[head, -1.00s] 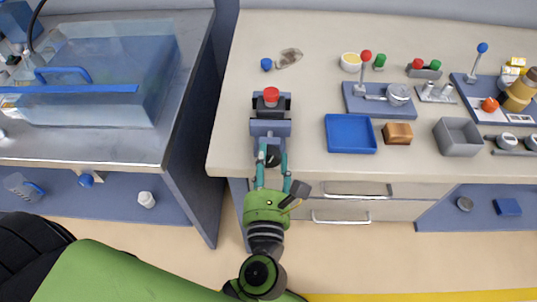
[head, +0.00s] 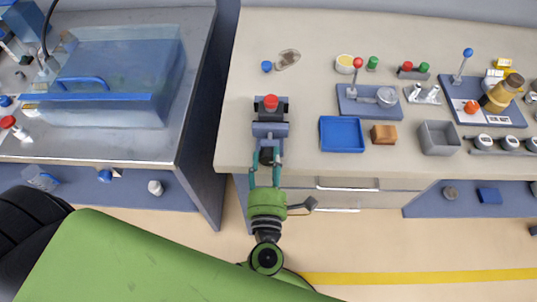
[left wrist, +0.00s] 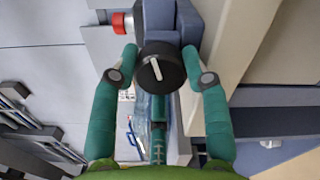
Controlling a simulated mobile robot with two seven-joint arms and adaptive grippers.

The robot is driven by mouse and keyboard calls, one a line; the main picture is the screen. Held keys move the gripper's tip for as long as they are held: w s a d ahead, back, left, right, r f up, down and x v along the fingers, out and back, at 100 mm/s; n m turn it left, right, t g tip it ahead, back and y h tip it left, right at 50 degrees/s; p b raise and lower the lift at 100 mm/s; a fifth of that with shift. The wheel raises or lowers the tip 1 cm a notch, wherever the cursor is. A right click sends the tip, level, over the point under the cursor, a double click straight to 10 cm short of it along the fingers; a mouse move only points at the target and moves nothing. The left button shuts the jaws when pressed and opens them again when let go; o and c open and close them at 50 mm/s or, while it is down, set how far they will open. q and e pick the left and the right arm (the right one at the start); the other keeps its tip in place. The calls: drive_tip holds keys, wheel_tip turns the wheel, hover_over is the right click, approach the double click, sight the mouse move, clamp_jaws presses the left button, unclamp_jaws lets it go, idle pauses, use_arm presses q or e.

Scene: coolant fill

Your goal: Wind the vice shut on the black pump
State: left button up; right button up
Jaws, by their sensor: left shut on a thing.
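The blue-grey vice (head: 271,130) stands at the front left edge of the bench. A dark body with a red cap (head: 270,102), apparently the black pump, sits upright at its jaws. I cannot tell whether the jaws touch it. The vice's round black knob (left wrist: 160,70), with a white mark, faces the left wrist camera. My left gripper (head: 265,160) is shut on this knob, one teal finger on each side. In the left wrist view the vice (left wrist: 172,20) lies behind the knob, and the red cap (left wrist: 122,23) shows beside it. My right gripper is not in view.
A blue tray (head: 342,135), a brown block (head: 384,134) and a grey bin (head: 438,138) stand right of the vice. A blue cap (head: 266,66) lies behind it. A glass tank (head: 120,75) stands on the left bench. Bench space left of the vice is clear.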

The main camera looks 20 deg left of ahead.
use_arm(q)
drive_tip(key=m+p, duration=0.1)
drive_tip(key=r+m+p, duration=0.1)
drive_tip(key=m, duration=0.1)
drive_tip(key=shift+w+m, duration=0.15)
drive_tip(key=shift+m, duration=0.15)
drive_tip(key=shift+f+m+p, duration=0.2)
drive_tip(key=shift+m+p, duration=1.15)
drive_tip(key=shift+m, duration=0.55)
drive_tip(key=o, duration=0.8)
drive_tip(key=shift+o, duration=0.4)
drive_tip(key=shift+f, duration=0.15)
drive_tip(key=shift+d+f, duration=0.1)
